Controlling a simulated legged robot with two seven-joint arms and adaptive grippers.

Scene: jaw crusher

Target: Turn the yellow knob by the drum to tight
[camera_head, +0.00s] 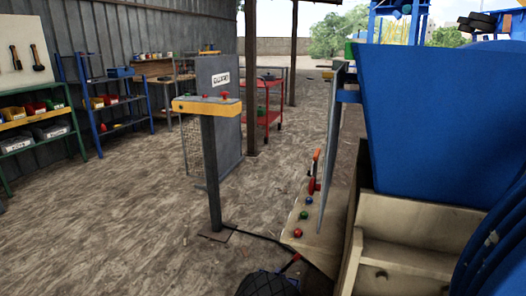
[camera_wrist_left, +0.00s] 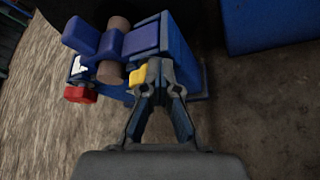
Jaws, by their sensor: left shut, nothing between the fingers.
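In the left wrist view, the yellow knob (camera_wrist_left: 138,77) sticks out of a blue machine part, just left of my fingertips. A brown cylinder (camera_wrist_left: 111,73), possibly the drum, sits in the blue frame just left of the knob. The knob's marking and setting cannot be read. The knob is not distinguishable in the head view. My right gripper is not in view.
A red knob (camera_wrist_left: 80,94) sits left of the yellow one. A large blue hopper (camera_head: 435,120) fills the head view's right. A panel with coloured buttons (camera_head: 305,215) and a yellow-topped post (camera_head: 207,105) stand near the middle. Open dirt floor (camera_head: 110,220) lies left.

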